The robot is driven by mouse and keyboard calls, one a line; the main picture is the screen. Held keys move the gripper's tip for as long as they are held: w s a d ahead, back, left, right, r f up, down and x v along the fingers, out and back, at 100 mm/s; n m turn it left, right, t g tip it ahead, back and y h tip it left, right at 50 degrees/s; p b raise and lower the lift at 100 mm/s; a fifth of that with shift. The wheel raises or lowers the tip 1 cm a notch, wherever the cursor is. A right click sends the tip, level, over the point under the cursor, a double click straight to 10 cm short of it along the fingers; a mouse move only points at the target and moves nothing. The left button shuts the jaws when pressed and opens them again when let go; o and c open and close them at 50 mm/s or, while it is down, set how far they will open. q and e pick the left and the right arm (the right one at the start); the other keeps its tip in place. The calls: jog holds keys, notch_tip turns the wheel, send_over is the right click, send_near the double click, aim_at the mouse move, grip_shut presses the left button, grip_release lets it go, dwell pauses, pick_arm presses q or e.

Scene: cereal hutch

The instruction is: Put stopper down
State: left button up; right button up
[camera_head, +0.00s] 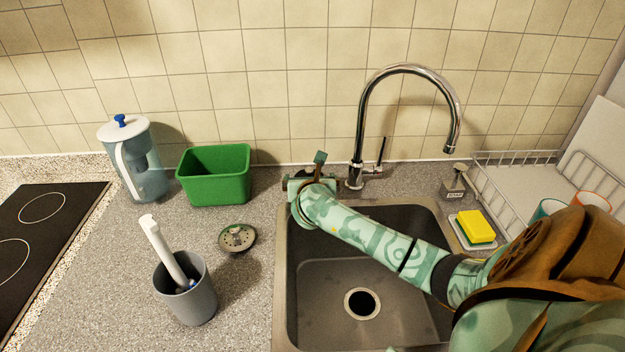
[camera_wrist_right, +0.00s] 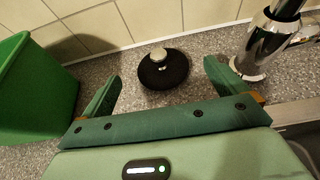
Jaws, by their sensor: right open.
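The stopper (camera_wrist_right: 163,72) is a round black disc with a shiny metal knob. In the right wrist view it sits on the counter near the tiled wall, just beyond the fingertips and between their lines. My right gripper (camera_head: 306,178) is open at the back left corner of the sink, left of the tap base. Its two green fingers are spread apart in the wrist view, with nothing between them. In the head view the gripper hides the stopper. The sink drain (camera_head: 362,303) is uncovered. My left gripper is not in view.
A green bin (camera_head: 213,176) stands left of the gripper, and the tap (camera_head: 357,150) stands to its right. A perforated metal disc (camera_head: 237,238) lies left of the sink (camera_head: 283,290). A grey cup (camera_head: 187,295), a pitcher (camera_head: 135,165), a sponge (camera_head: 477,227) and a dish rack (camera_head: 500,190) stand around.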

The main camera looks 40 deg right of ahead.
jog(key=p+v, duration=0.1)
jog(key=v, duration=0.5)
